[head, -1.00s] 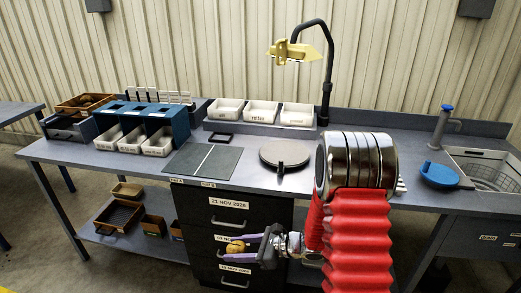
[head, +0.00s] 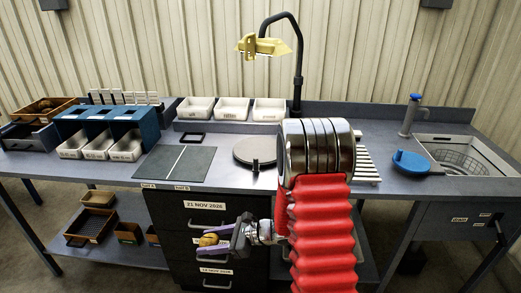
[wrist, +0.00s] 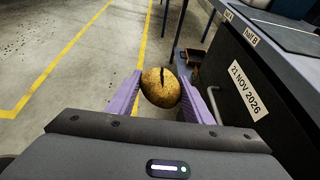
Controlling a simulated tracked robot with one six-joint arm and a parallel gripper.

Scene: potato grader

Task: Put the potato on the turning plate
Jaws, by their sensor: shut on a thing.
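A brown potato with a dark mark (wrist: 161,87) is held between the two purple fingers of my gripper (wrist: 158,95) in the wrist view. In the head view the potato (head: 208,240) and my gripper (head: 212,240) are low, in front of the drawer unit and below the bench top. The turning plate appears to be the round grey disc (head: 254,150) on the bench, left of my arm's chrome joint. Nothing lies on the part of it that shows.
A dark mat (head: 174,163) lies left of the disc. White bins (head: 233,108) stand behind it, under a yellow lamp (head: 263,45). A sink (head: 462,150) is at the right. The dated drawer unit (wrist: 262,110) is close right of my gripper.

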